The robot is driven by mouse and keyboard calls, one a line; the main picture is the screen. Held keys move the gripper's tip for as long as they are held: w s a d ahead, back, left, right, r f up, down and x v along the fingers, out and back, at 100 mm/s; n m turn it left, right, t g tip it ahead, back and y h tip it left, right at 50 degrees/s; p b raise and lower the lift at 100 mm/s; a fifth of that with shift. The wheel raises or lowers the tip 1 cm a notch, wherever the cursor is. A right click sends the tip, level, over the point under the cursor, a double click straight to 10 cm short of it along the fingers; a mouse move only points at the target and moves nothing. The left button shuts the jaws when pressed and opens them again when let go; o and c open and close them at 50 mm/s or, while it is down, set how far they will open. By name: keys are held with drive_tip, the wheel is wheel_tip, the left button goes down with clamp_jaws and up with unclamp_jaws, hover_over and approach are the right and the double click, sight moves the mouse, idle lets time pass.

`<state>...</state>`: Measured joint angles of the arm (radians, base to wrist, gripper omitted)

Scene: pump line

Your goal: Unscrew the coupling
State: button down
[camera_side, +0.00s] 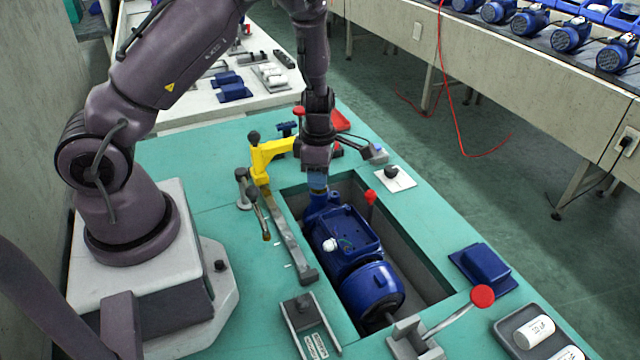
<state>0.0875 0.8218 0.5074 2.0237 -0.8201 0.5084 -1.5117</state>
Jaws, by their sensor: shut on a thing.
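A blue pump with a rounded motor end (372,290) lies in a rectangular recess in the green bench (205,165). My gripper (318,188) points straight down at the far end of the pump, above its blue neck (322,203). Its jaws are shut on a part there, which I take to be the coupling. The fingers and the wrist hide most of that part, so its shape and threads cannot be made out. The pump's open top box (345,232) faces up, with a small white part (330,244) at its edge.
A yellow clamp arm (268,155) stands just left of my gripper. A red-knobbed lever (482,296) is at the front right. A red-tipped post (371,198) stands by the recess. A blue cover (480,264) and a grey tray (508,335) of white cylinders lie at the right.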

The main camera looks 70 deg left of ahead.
drive_tip(key=n, duration=0.5)
drive_tip(key=shift+n, duration=1.1)
drive_tip(key=n, duration=0.3)
drive_tip(key=shift+n, duration=0.4)
drive_tip(key=n, duration=0.3)
drive_tip(key=shift+n, duration=0.3)
